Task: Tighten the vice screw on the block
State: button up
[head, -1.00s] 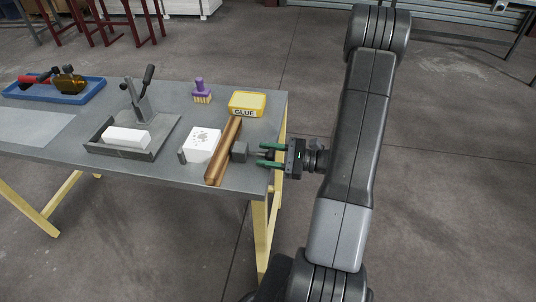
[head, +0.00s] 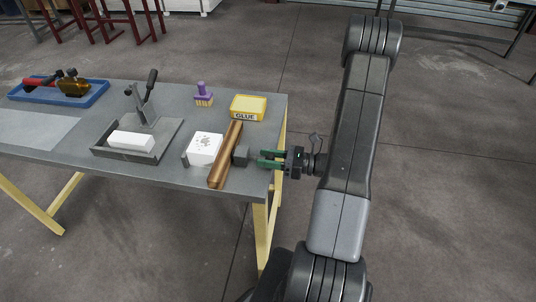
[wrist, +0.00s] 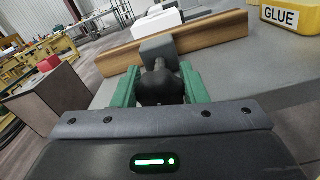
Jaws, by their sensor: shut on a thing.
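The white block (head: 205,148) sits at the right part of the table, with a brown wooden bar (head: 226,155) along its right side. In the wrist view the bar (wrist: 205,36) crosses ahead of me. The grey vice body (head: 241,155) is right of the bar and also shows in the wrist view (wrist: 158,49). My gripper (head: 270,159) is at the table's right edge, its green fingers pointing left. In the wrist view my gripper (wrist: 161,88) is shut on the dark round knob of the vice screw (wrist: 160,86).
A grey tray (head: 100,152) with a white piece and a lever is left of the block. A blue tray (head: 60,99) is far left.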

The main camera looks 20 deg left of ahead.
jog(key=shift+m+p, duration=0.35)
jog(key=shift+m, duration=0.45)
jog(key=o, duration=1)
jog(key=shift+w, duration=0.1)
jog(key=shift+d, duration=0.1)
jog(key=b+v, duration=0.1)
jog(key=v, duration=1.2)
jog(key=shift+w+d+b, duration=0.15)
jog(key=shift+d+b, duration=0.15)
jog(key=shift+d, duration=0.05)
